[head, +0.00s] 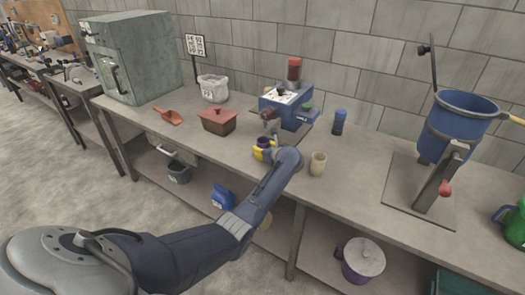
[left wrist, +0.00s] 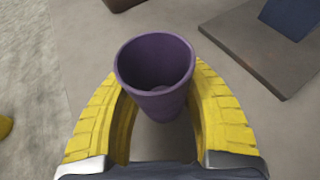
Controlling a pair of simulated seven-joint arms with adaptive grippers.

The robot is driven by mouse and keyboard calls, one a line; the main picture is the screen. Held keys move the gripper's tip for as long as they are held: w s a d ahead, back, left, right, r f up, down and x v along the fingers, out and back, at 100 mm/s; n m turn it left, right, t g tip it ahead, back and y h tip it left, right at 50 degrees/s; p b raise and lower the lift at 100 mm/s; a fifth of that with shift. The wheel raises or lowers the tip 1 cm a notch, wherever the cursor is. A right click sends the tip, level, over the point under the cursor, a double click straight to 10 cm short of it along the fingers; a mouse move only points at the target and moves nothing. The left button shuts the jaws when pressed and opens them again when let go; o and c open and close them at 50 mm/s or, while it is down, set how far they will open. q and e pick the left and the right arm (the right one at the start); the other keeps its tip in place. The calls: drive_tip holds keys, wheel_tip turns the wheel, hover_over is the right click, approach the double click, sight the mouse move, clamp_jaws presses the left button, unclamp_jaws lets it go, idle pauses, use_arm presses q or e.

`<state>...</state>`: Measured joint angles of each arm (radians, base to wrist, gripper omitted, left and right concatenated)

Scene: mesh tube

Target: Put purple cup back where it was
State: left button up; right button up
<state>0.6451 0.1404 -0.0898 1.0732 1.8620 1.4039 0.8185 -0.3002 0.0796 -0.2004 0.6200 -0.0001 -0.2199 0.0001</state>
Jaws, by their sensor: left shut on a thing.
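The purple cup (left wrist: 155,70) stands between the two yellow fingers of my left gripper (left wrist: 158,100) in the left wrist view, its open rim facing the camera and its inside empty. The fingers are shut on it from both sides. I cannot tell whether the cup's base touches the bench. My right gripper is not in view.
A beige cup (head: 318,164) stands just right of my left wrist. A brown lidded box (head: 217,121), an orange scoop (head: 168,116) and a white tub (head: 213,88) are to the left. A dark blue cylinder (head: 339,122) and a blue hopper (head: 455,125) are to the right.

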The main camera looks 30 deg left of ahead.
use_arm(q)
drive_tip(key=shift+f, duration=0.2)
drive_tip(key=o, duration=1.2)
drive_tip(key=shift+f, duration=0.1)
drive_tip(key=v, duration=1.2)
